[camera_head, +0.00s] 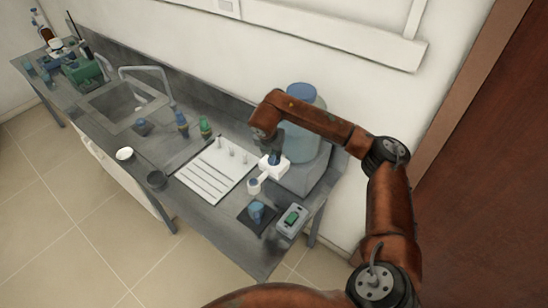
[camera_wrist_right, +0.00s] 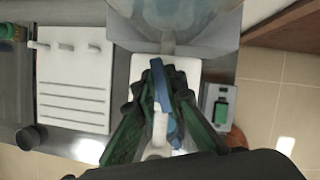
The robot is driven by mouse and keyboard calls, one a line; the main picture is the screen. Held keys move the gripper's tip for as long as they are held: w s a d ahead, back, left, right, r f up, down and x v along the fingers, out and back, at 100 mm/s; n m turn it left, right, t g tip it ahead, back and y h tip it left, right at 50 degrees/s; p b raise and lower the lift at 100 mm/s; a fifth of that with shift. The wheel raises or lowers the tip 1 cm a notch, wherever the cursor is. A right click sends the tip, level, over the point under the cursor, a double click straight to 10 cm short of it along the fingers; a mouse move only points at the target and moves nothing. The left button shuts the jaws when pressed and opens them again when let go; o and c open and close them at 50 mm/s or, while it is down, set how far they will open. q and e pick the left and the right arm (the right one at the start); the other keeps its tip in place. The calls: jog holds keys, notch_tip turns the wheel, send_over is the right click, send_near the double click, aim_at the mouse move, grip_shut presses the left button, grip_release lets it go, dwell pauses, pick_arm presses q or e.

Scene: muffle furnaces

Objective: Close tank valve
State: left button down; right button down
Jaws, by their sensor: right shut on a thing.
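The tank (camera_head: 308,142) is a clear bluish vessel with a blue lid, on a grey block at the right end of the bench. In the wrist view its lower part (camera_wrist_right: 178,12) shows at the top, with a spout running down from it. The valve handle (camera_wrist_right: 160,84) is a narrow blue lever below the spout. My right gripper (camera_wrist_right: 163,98) has its dark green fingers shut on the blue handle, one on each side. In the head view the right gripper (camera_head: 272,158) is at the tank's front, partly hidden by my arm. My left gripper is not in view.
A white rack board (camera_head: 215,170) with pegs lies left of the tank. A sink (camera_head: 125,105) with a tap and small bottles are further left. The wall is close behind.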

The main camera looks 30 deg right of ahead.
jog(key=n+t+y+b, duration=0.1)
jog(key=n+b, duration=0.2)
jog(key=shift+f+n, duration=0.1)
jog(key=shift+n, duration=0.3)
jog(key=n+y+b, duration=0.1)
jog(key=n+b, duration=0.1)
jog(key=n, duration=0.1)
jog(key=shift+w+n+t, duration=0.1)
jog(key=shift+n+t, duration=0.2)
jog(key=n+y+b, duration=0.1)
jog(key=n, duration=0.2)
jog(key=shift+y, duration=0.4)
jog(key=shift+r+n+y+b, duration=0.25)
jog(key=shift+n+y+b, duration=0.2)
jog(key=shift+n, duration=1.25)
jog(key=c, duration=2.3)
grip_release()
jog(key=shift+a, duration=0.1)
jog(key=shift+o, duration=0.2)
